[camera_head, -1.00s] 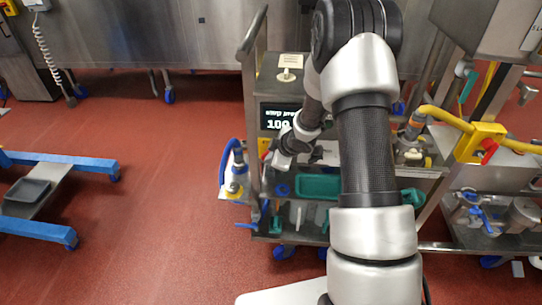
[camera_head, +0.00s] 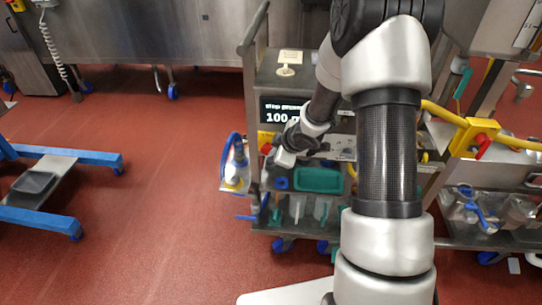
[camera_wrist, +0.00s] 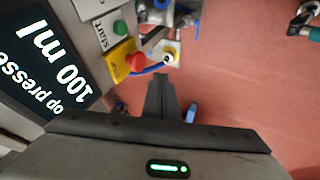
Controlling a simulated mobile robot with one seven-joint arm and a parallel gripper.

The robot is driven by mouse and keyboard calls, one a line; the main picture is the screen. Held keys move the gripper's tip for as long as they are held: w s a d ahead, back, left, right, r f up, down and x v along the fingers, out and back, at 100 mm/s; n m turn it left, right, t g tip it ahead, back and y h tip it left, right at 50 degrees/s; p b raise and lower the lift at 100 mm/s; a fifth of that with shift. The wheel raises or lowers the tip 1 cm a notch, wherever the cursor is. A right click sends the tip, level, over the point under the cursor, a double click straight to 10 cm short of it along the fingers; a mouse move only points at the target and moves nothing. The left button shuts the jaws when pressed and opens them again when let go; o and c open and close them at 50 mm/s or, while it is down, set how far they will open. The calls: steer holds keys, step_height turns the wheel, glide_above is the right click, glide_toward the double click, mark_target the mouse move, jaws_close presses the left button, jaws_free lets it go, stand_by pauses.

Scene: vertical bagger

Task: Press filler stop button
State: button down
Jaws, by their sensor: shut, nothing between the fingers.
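The filler's black display (camera_head: 285,112) faces me on the cart, and it also shows in the wrist view (camera_wrist: 45,60), reading "100 ml" with a partly cut-off line like "stop pressed". In the wrist view a red button (camera_wrist: 137,62) sits on a yellow housing (camera_wrist: 118,60), beside a green button (camera_wrist: 121,28) labelled "start". I cannot make out a separate button labelled stop. My gripper (camera_wrist: 159,80) is shut and empty, its fingertips apart from the red button in the picture. In the head view my gripper (camera_head: 284,158) is in front of the filler panel, partly covering it.
A blue hose (camera_head: 230,152) and nozzle hang at the cart's left side. A green tray (camera_head: 319,179) lies on the cart below my wrist. A yellow box with a red knob (camera_head: 475,138) is on the right.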

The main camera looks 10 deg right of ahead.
steer(key=shift+p+v, duration=0.45)
steer(key=shift+v, duration=1.75)
